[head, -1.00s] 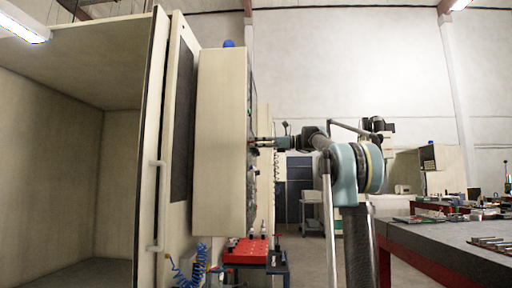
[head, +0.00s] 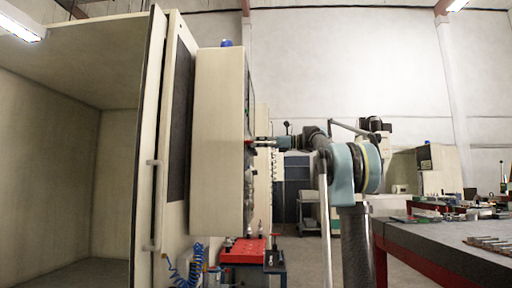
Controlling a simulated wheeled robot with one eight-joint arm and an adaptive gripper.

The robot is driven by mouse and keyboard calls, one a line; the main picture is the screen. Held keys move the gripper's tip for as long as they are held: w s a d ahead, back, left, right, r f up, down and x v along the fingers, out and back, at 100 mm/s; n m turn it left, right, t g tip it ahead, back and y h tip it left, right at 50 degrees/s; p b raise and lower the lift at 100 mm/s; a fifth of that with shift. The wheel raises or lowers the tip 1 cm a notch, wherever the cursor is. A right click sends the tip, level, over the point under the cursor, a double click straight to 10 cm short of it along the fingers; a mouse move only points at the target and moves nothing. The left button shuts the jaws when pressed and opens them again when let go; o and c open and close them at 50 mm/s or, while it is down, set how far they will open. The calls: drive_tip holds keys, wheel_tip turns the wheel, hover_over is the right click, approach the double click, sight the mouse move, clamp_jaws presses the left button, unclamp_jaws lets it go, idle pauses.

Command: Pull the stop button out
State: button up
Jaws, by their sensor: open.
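The control box (head: 219,140) of the machine is seen edge-on, and its front with the controls faces right. A small red spot (head: 249,142) on that front, level with my gripper, may be the stop button; it is too small to be sure. My gripper (head: 257,142) is open, at the end of my arm reaching left to the panel. Its fingertips are close to the red spot. I cannot tell whether they touch it or stand around it.
The open machine door with its handle (head: 154,205) stands at left. A red tray (head: 243,252) on a small stand is below the panel, with a blue coiled hose (head: 184,272) beside it. A workbench (head: 450,244) with tools stands at right.

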drive_tip(key=d, duration=1.1)
drive_tip(key=shift+d, duration=0.25)
drive_tip(key=shift+w, duration=0.1)
drive_tip(key=s+a+f+n+h, duration=0.1)
drive_tip(key=s+f+n+h, duration=0.15)
drive_tip(key=s+f, duration=0.55)
drive_tip(key=s+a+f+n+h, duration=0.1)
drive_tip(key=s+f+n+h, duration=0.3)
drive_tip(key=f, duration=0.9)
drive_tip(key=s+a+f+h, duration=0.1)
drive_tip(key=s+f+h, duration=0.1)
drive_tip(key=s+f, duration=0.65)
drive_tip(key=s+d+f+n+h, duration=0.3)
drive_tip(key=s+f, duration=0.4)
drive_tip(key=f, duration=0.6)
drive_tip(key=s+d+f+n+t+h, duration=0.1)
drive_tip(key=s+d+f+n+h, duration=0.2)
drive_tip(key=f, duration=1)
drive_tip(key=s+d+f+n+t+h, duration=0.1)
drive_tip(key=s+d+f+n+h, duration=0.2)
drive_tip(key=s+d+f, duration=0.5)
wheel_tip(320, 180, down, 6)
drive_tip(key=s+n, duration=0.1)
drive_tip(key=s, duration=0.1)
drive_tip(key=shift+s+d, duration=0.15)
drive_tip(key=shift+s, duration=0.15)
drive_tip(key=shift+r+h, duration=0.1)
drive_tip(key=shift+h, duration=0.15)
